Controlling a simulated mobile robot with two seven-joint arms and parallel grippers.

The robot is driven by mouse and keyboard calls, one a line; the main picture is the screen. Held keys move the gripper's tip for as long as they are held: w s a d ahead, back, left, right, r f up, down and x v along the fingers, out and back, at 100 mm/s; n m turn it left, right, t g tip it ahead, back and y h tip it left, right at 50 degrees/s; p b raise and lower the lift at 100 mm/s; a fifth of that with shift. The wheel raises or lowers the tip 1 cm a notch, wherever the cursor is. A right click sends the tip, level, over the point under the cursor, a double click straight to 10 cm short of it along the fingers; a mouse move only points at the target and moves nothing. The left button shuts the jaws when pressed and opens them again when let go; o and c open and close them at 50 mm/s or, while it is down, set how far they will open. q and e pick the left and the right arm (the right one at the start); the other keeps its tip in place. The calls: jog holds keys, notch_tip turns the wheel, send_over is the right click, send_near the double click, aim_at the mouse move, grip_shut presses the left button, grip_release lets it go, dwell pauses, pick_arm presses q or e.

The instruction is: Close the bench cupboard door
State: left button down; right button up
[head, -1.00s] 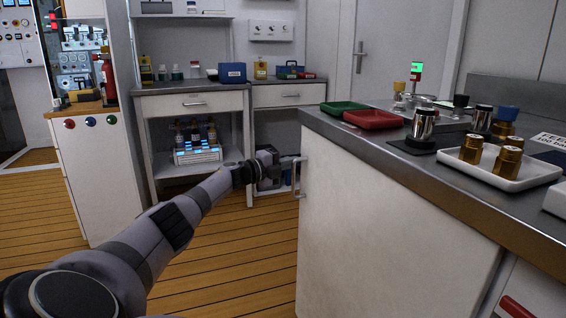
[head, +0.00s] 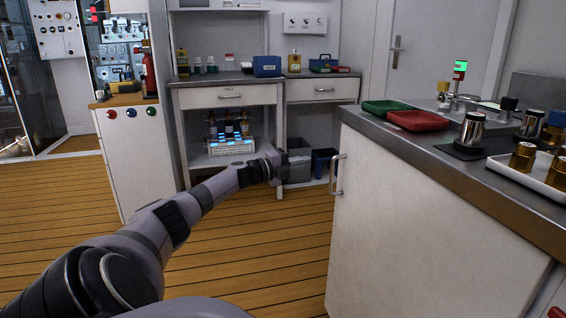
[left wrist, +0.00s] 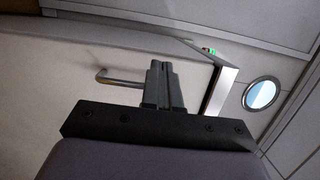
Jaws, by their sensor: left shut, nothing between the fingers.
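The bench cupboard door (head: 430,215) is the white panel under the steel worktop at the right of the head view. It looks about flush with the bench front, but I cannot tell if it is fully shut. Its bar handle (head: 337,175) is at its left edge. My left gripper (head: 285,158) is shut and empty, left of the handle and apart from it in the head view. In the left wrist view the shut fingers (left wrist: 162,86) show in front of the white panel, with a bar handle (left wrist: 120,80) behind them. My right gripper is not in view.
The worktop (head: 385,138) carries a green tray (head: 386,106), a red tray (head: 418,121) and metal cylinders. A back bench with a drawer (head: 228,96) and bins (head: 325,162) stands behind. A white cabinet (head: 140,165) stands left. The wooden floor (head: 250,240) between is clear.

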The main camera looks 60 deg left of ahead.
pick_arm(q)
jog(key=s, duration=0.1)
jog(key=s+a, duration=0.1)
jog(key=s, duration=0.1)
jog(key=s+p, duration=0.1)
jog(key=s, duration=0.1)
jog(key=shift+a, duration=0.3)
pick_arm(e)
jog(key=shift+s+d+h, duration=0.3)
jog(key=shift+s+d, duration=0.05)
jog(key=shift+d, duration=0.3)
